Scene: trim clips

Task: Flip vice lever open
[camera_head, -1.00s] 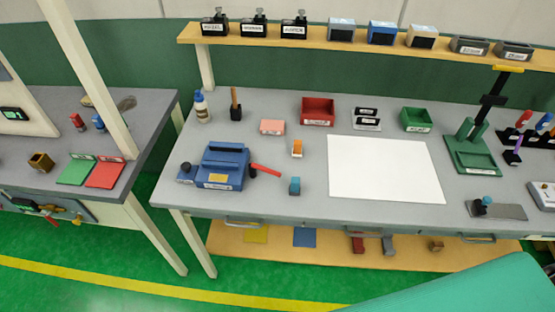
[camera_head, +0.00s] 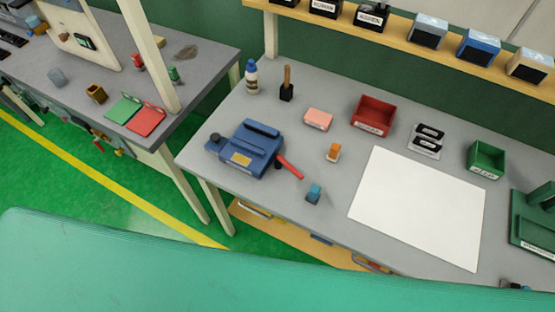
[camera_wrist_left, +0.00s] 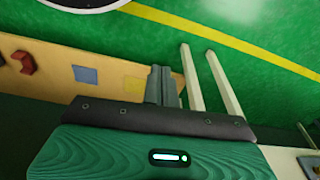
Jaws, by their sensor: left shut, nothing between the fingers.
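The blue vice (camera_head: 240,152) stands on the left part of the grey workbench in the head view. Its red lever (camera_head: 289,167) sticks out from the vice's right side, pointing toward the lower right and the front edge. My left gripper (camera_wrist_left: 164,72) shows in the left wrist view, its grey fingers together and empty. Behind it are the green floor and the bench's low shelf; the vice is not visible there. Neither gripper shows in the head view.
An orange block (camera_head: 333,153) and a teal block (camera_head: 314,194) stand near the lever. A white sheet (camera_head: 417,207) lies to their right. A red bin (camera_head: 373,116) and a pink block (camera_head: 318,119) are behind. The low shelf (camera_wrist_left: 54,62) shows below the bench.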

